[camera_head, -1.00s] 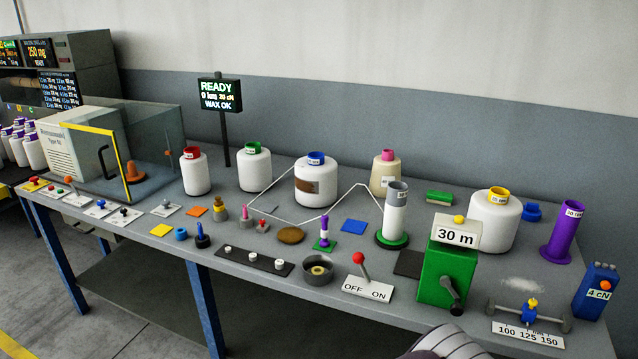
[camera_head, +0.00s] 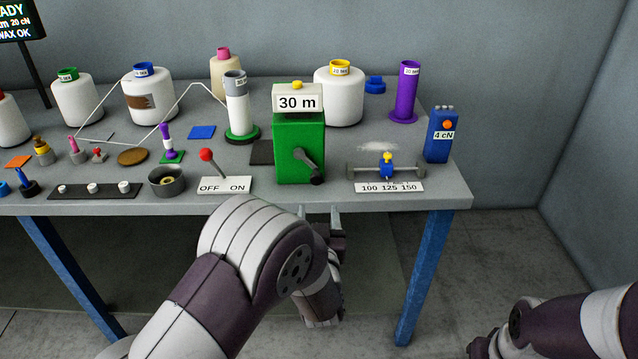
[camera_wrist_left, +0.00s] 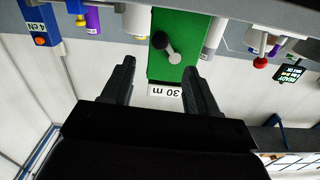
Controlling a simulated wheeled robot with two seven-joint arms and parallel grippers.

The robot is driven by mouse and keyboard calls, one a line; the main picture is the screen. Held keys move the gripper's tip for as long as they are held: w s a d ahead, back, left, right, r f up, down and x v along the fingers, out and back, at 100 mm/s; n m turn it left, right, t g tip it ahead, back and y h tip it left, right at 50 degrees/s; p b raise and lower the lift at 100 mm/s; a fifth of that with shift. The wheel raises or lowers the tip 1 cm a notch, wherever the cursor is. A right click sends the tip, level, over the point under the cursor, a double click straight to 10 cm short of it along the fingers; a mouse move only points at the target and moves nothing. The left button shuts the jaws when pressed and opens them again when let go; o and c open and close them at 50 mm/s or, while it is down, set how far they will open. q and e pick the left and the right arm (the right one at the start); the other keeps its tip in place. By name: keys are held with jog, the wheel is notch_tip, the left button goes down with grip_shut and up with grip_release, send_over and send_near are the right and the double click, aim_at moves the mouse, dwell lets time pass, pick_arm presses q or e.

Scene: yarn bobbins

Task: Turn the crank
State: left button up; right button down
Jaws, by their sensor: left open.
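The crank (camera_head: 306,163) is a grey arm with a dark knob on the front of a green box (camera_head: 290,133). The box carries a white "30 m" sign. In the left wrist view, which looks upside down, the crank (camera_wrist_left: 168,45) shows beyond the fingertips, on the green box (camera_wrist_left: 183,27). My left gripper (camera_head: 321,210) is open and empty, in front of the table edge, just below and apart from the crank. Its two dark fingers (camera_wrist_left: 159,67) show spread in the wrist view. My right arm (camera_head: 560,325) shows at the lower right; its gripper is out of view.
Left of the box is an ON/OFF plate with a red-knobbed lever (camera_head: 207,158). Right of it are a "100 125 150" scale slider (camera_head: 387,170) and a blue "4 cN" box (camera_head: 441,135). Bobbins and a purple tube (camera_head: 406,92) stand behind. The table's front edge runs below the box.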

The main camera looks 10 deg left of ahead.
aim_at(317, 182)
pick_arm(q)
jog(key=shift+n, duration=0.3)
jog(key=b+x, duration=0.1)
jog(key=x, duration=1.1)
jog(key=shift+w+a+f, duration=0.1)
jog(key=shift+w, duration=0.25)
jog(key=shift+c, duration=0.2)
grip_shut()
